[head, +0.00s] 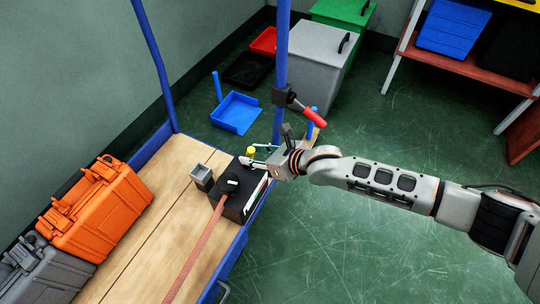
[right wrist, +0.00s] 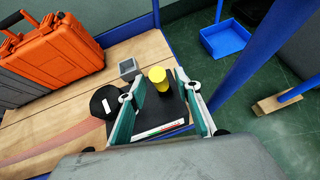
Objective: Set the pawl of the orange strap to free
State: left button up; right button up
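The orange strap (head: 192,252) runs along the wooden deck to a black box (head: 236,207) at the deck's edge; it also shows in the right wrist view (right wrist: 45,148). A round black part with a white mark (head: 232,184) sits on the box. A yellow knob (head: 251,151) stands at the box's far end. In the right wrist view, my right gripper (right wrist: 162,84) is open, its two fingers either side of the yellow knob (right wrist: 158,77). Whether they touch it cannot be told. Which part is the pawl is unclear. My left gripper is not in view.
An orange case (head: 98,212) and a grey case (head: 45,275) stand on the deck. A small grey open box (head: 201,177) is beside the black box. A blue post (head: 282,70) with a red-handled lever (head: 314,117) rises close to my right gripper.

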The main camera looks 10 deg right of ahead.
jog(key=v, duration=1)
jog(key=shift+s+d+r, duration=0.1)
